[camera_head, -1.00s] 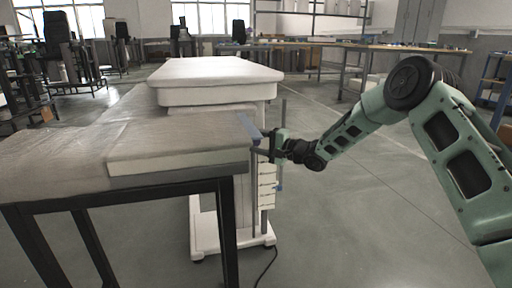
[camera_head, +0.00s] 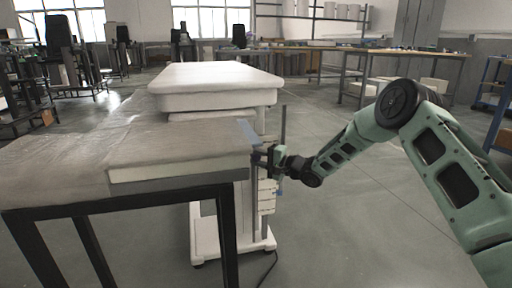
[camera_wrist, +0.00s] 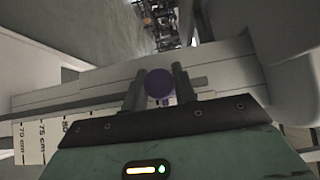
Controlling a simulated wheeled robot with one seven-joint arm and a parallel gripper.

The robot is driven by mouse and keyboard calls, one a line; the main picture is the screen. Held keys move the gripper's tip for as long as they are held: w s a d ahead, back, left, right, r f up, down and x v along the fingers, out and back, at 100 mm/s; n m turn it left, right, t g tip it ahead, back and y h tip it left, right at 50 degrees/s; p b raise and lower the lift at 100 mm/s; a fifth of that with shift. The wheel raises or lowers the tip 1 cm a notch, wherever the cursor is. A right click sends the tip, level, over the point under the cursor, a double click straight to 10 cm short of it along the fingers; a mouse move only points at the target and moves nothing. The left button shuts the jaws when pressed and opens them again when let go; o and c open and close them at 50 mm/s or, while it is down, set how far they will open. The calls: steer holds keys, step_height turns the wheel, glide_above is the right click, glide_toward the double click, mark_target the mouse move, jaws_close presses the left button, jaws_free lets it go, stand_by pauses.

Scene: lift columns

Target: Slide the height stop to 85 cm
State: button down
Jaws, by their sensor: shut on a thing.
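The height stop shows in the wrist view as a round purple knob (camera_wrist: 158,83) in front of a pale grey bar. My gripper (camera_wrist: 159,88) is shut on this knob, with one dark finger on each side. Cream scale strips with cm marks lie behind; on the left strip (camera_wrist: 40,135) I read 75 cm and part of an 80. Which mark the stop points to is hidden by my gripper. In the head view my gripper (camera_head: 267,158) is at the right side of the white lift column (camera_head: 243,205), by a thin upright grey rail (camera_head: 283,125). The knob is too small to make out there.
A blue-grey plate (camera_head: 249,131) is just above my gripper. The floor to the right is open.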

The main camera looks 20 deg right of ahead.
step_height(320, 180, down, 12)
steer(key=b, duration=0.1)
steer(key=shift+d, duration=0.1)
steer(key=c, duration=1.1)
jaws_free()
steer(key=shift+r, duration=0.1)
steer(key=shift+s, duration=0.1)
steer(key=shift+p+v, duration=3.2)
steer(key=shift+v, duration=5.45)
